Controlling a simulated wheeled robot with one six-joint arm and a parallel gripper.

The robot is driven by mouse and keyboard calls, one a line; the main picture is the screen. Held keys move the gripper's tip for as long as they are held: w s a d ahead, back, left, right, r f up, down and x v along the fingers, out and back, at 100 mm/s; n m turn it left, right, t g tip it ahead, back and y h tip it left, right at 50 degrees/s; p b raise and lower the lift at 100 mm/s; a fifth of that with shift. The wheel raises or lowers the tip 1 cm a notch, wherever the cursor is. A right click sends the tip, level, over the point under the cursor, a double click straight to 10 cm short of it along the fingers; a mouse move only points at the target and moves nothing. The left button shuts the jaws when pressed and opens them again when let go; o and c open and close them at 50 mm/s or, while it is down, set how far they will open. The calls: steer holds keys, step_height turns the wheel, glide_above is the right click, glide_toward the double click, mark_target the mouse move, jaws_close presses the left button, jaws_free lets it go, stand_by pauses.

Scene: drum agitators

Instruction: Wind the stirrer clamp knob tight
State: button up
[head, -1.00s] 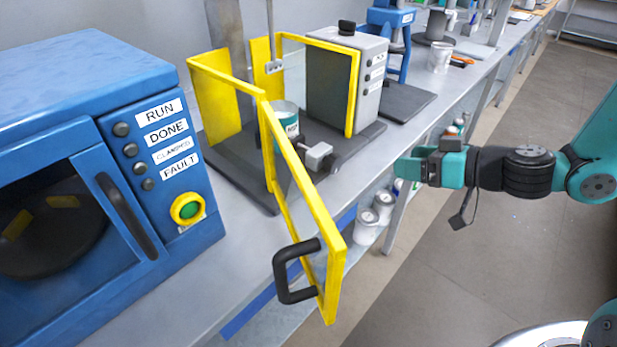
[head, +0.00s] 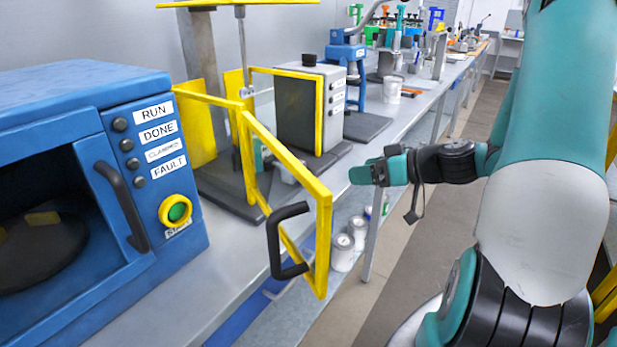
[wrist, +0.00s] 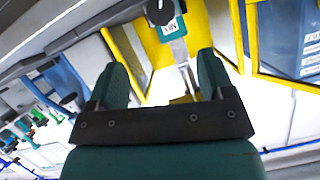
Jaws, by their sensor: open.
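The stirrer stand has a yellow-framed guard; its door (head: 322,225) stands open, with a black handle (head: 287,240). My gripper (head: 362,174) is right of the guard, apart from the clamp. Its fingers are spread and empty in the wrist view (wrist: 163,78).
A blue machine (head: 85,165) with a green button (head: 177,212) stands at the left. A grey control box (head: 305,105) stands behind the guard. The open door projects over the bench front. White tubs (head: 342,250) sit below. The aisle is clear.

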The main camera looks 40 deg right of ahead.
steer(key=p+x, duration=0.2)
steer(key=x, duration=1.1)
steer(key=shift+w+a+f, duration=0.1)
steer(key=shift+w+f, duration=0.05)
steer(key=shift+w, duration=0.05)
steer(key=c, duration=0.9)
